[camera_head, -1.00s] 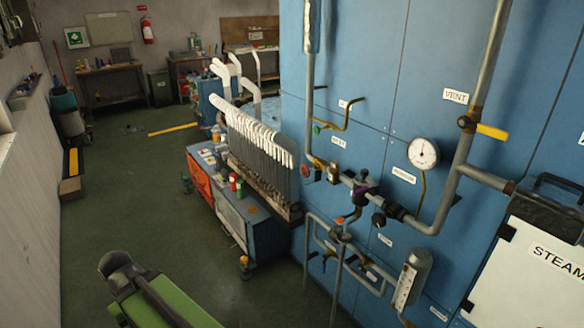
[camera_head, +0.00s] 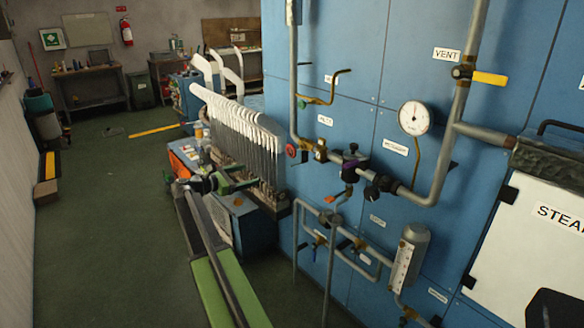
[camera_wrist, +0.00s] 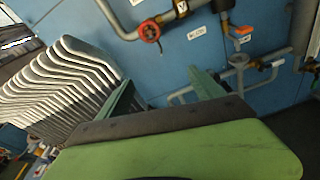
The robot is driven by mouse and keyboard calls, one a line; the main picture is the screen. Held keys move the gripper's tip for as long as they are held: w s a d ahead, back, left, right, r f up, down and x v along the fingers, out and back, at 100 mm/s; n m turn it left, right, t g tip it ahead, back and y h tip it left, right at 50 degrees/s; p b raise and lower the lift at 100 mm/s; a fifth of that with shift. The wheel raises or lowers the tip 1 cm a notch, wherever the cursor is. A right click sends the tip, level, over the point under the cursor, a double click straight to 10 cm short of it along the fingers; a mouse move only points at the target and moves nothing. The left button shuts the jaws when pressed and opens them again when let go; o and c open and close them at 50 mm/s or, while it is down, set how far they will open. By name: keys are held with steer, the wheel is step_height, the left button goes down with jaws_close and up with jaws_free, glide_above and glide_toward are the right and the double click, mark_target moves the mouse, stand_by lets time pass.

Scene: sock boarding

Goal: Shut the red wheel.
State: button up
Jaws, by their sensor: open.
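The red wheel (camera_head: 291,150) is a small round handwheel on the grey pipework of the blue panel. It also shows in the wrist view (camera_wrist: 150,31), above and ahead of the fingers. My gripper (camera_head: 240,182) is at the left of the wheel and lower in the head view, in front of the white sock boards. In the wrist view its two green fingers (camera_wrist: 162,80) are spread with nothing between them. The gripper is apart from the wheel.
A row of white boards (camera_head: 236,120) stands left of the wheel. A purple-marked valve (camera_head: 352,165), a gauge (camera_head: 414,118) and a yellow vent lever (camera_head: 490,78) are to its right. Lower pipes (camera_head: 333,218) run beneath. The floor at left is mostly clear.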

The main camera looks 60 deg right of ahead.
mark_target(290, 153)
steer(key=s+d+r, duration=0.1)
steer(key=s+d, duration=0.1)
steer(key=d, duration=0.5)
steer(key=s+d+n+h, duration=0.1)
steer(key=s+d, duration=0.1)
steer(key=d, duration=0.5)
steer(key=s+d+r+n+g, duration=0.1)
steer(key=s+d, duration=0.1)
steer(key=d, duration=0.5)
steer(key=shift+s+d+r+h, duration=0.15)
steer(key=shift+s+r+h, duration=0.05)
steer(key=shift+r+h, duration=0.1)
steer(key=shift+c, duration=0.3)
steer(key=c, duration=1.2)
steer(key=shift+d, duration=0.3)
steer(key=shift+c, duration=0.7)
steer(key=shift+s+a, duration=0.1)
steer(key=shift+a, duration=0.15)
